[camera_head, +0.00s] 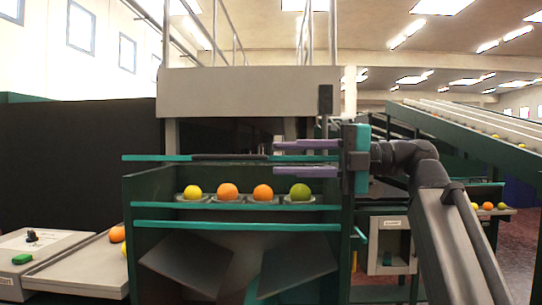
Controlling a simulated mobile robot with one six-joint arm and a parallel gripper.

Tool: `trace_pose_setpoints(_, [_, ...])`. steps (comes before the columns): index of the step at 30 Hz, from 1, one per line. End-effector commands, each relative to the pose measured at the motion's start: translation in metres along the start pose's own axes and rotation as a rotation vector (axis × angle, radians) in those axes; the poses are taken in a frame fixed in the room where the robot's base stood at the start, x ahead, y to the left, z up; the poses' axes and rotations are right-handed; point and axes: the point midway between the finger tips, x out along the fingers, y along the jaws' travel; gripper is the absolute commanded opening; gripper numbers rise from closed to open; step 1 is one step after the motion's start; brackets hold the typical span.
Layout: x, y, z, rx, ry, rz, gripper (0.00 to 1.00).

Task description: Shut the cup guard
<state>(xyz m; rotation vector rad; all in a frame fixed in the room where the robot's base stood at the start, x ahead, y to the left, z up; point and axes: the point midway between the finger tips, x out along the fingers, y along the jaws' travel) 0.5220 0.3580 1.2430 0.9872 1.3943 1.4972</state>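A row of cups (231,201) holds a yellow fruit (193,192), two oranges (228,191) and (263,193), and a green fruit (300,191). Above them runs a thin teal bar with a dark grip strip (230,157), which looks like the cup guard. The fruits show openly below it. My gripper (290,158) has two purple fingers pointing left, apart, one above and one below the bar's right part in the picture. Nothing is seen clamped between them. I cannot tell whether the bar is at the same depth as the fingers.
A second teal rail (235,224) crosses below the cups, over dark slanted plates (187,264). A grey housing (245,92) hangs above. A pale table with a green button (22,259) is at left. A sloping conveyor (480,135) is at right.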

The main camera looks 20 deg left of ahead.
Motion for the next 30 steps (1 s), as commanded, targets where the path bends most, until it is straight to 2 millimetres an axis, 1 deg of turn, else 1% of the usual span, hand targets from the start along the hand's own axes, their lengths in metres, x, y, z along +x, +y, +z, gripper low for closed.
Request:
trace_pose_setpoints(1, [-0.009,0.001,0.001,0.000,-0.003,-0.001,0.28])
trace_pose_setpoints(6, [-0.032,0.001,0.002,0.000,-0.003,-0.001,0.28])
trace_pose_setpoints(12, [-0.050,0.000,0.002,0.000,-0.003,-0.001,0.28])
trace_pose_setpoints(18, [-0.056,0.000,0.002,-0.001,-0.001,-0.001,0.28])
trace_pose_setpoints(25, [-0.056,0.000,0.002,-0.001,-0.002,-0.001,0.28])
trace_pose_setpoints(30, [-0.056,0.000,0.002,-0.001,-0.002,-0.001,0.00])
